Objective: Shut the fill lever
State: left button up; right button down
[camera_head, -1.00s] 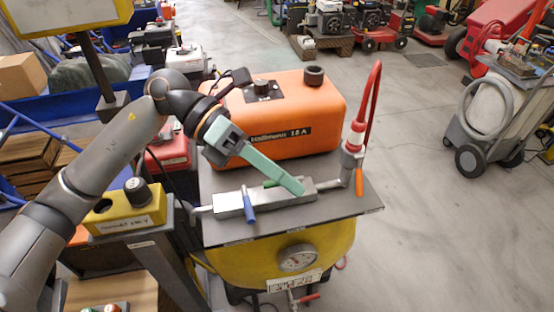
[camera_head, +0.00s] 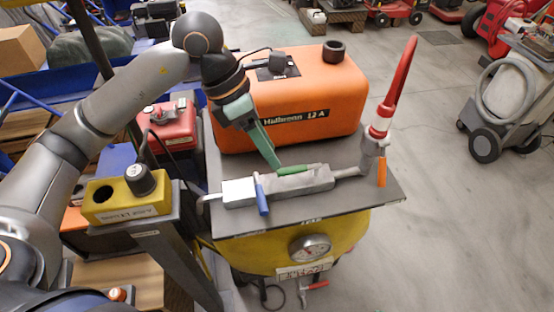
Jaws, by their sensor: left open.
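A grey manifold block (camera_head: 305,184) lies on the dark top plate (camera_head: 330,213) of a yellow tank (camera_head: 262,252). A green lever (camera_head: 300,169) lies nearly along the block's far side. A blue lever (camera_head: 262,197) sticks out across its left part toward me. An orange lever (camera_head: 382,172) hangs at the right, below the red-handled fitting (camera_head: 378,130). I cannot tell from any label which is the fill lever. My left gripper (camera_head: 275,163) is open, its green fingers pointing down just left of the green lever's left end; whether they touch is unclear. My right gripper is not in view.
An orange tank (camera_head: 310,95) stands close behind the block. A yellow switch box (camera_head: 125,203) with a black knob is at the left. A gauge (camera_head: 310,247) sits on the yellow tank's front. The floor (camera_head: 465,230) at the right is clear.

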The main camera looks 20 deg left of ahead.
aim_at(299, 169)
pick_arm(q)
jog(key=shift+x, duration=2)
jog(key=shift+c, duration=0.4)
grip_shut()
